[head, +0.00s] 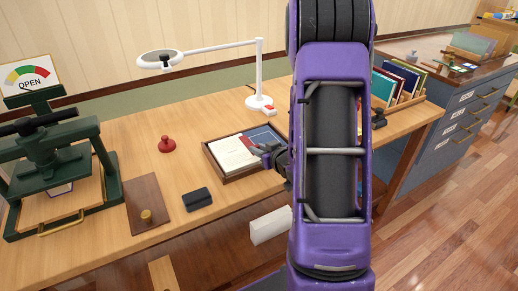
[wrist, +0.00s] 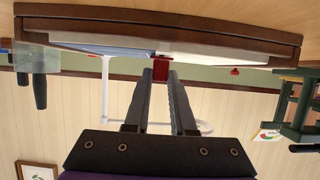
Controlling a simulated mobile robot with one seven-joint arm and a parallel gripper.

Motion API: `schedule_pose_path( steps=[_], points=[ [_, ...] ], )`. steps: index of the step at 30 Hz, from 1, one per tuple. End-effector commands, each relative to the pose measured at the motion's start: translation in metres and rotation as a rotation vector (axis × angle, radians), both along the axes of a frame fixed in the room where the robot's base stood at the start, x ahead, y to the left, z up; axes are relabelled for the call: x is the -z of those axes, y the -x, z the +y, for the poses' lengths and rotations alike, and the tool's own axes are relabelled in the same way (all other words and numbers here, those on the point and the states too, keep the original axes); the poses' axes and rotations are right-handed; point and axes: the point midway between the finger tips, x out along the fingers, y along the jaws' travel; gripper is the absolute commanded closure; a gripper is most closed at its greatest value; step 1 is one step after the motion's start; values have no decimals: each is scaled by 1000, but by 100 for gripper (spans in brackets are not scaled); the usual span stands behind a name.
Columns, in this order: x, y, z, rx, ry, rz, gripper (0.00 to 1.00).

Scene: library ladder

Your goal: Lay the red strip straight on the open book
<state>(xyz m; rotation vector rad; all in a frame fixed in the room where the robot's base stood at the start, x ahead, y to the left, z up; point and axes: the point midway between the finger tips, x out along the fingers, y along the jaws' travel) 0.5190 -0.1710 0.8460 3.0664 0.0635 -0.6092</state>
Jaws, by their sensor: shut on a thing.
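The open book (head: 232,153) lies in a dark wooden tray (head: 225,178) on the desk, white page to the left and blue to the right. My gripper (head: 265,156) is at the tray's front right, low beside the book. In the wrist view, which is upside down, my gripper (wrist: 160,75) is shut on the red strip (wrist: 160,68), held between the fingertips near the book's middle (wrist: 190,50). A bit of the red strip (head: 254,150) shows in the head view. I cannot tell whether the strip touches the page.
A white lamp (head: 260,103) stands behind the tray. A book rack (head: 397,85) stands right.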

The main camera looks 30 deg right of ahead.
Motion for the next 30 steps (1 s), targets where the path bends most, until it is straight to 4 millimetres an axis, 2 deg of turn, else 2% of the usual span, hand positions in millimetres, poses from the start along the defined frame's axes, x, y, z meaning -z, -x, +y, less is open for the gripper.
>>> schedule_pose_path(
  steps=[11, 12, 18, 24, 28, 30],
  points=[
    [0, 1, 0, 0, 0, 0, 100],
    [0, 1, 0, 0, 0, 0, 75],
    [0, 1, 0, 0, 0, 0, 42],
    [0, 1, 0, 0, 0, 0, 42],
    [0, 1, 0, 0, 0, 0, 19],
    [0, 1, 0, 0, 0, 0, 17]
  ],
)
